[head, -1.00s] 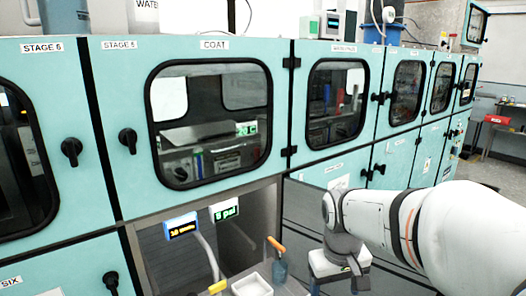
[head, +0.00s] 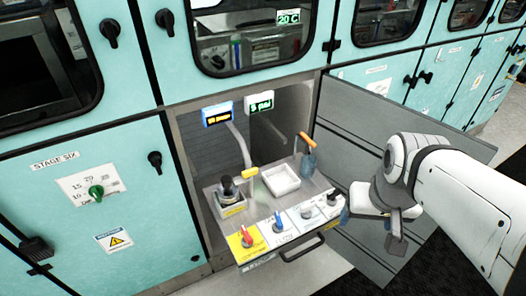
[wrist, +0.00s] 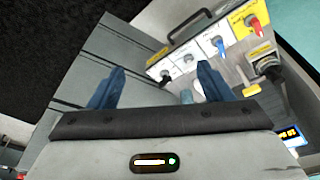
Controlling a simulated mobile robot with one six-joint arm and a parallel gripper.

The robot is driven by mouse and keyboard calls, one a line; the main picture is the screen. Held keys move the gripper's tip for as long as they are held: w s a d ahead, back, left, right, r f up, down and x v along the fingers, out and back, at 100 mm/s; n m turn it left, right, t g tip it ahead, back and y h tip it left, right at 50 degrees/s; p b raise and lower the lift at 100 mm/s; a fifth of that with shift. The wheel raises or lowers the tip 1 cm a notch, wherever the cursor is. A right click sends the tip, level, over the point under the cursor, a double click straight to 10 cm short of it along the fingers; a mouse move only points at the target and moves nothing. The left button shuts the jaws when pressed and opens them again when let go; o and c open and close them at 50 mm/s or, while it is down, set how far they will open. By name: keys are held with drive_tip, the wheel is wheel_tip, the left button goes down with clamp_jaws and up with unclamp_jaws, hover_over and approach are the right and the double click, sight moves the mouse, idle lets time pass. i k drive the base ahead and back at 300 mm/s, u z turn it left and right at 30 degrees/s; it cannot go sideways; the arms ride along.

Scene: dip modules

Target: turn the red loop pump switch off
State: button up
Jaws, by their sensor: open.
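A red-handled switch (head: 246,234) stands on a yellow label plate at the left end of a row of controls on the pulled-out tray's front. It also shows in the wrist view (wrist: 254,22), at the upper right. A blue-handled switch (head: 278,224) is just to its right in the head view. The label text is too small to read. My gripper (wrist: 160,75) is open and empty, its blue fingers apart. In the head view it is to the right of the control row, apart from the red switch.
The tray (head: 262,200) carries a black-knobbed unit (head: 228,188), a white dish (head: 281,181) and an orange-handled tool (head: 307,140). A tray handle (head: 302,247) sticks out in front. An open grey door (head: 400,125) stands behind my arm. Dark floor lies in front.

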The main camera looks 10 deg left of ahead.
sight(248, 238)
drive_tip(key=z, duration=0.45)
drive_tip(key=k, duration=0.9)
drive_tip(key=u, duration=0.5)
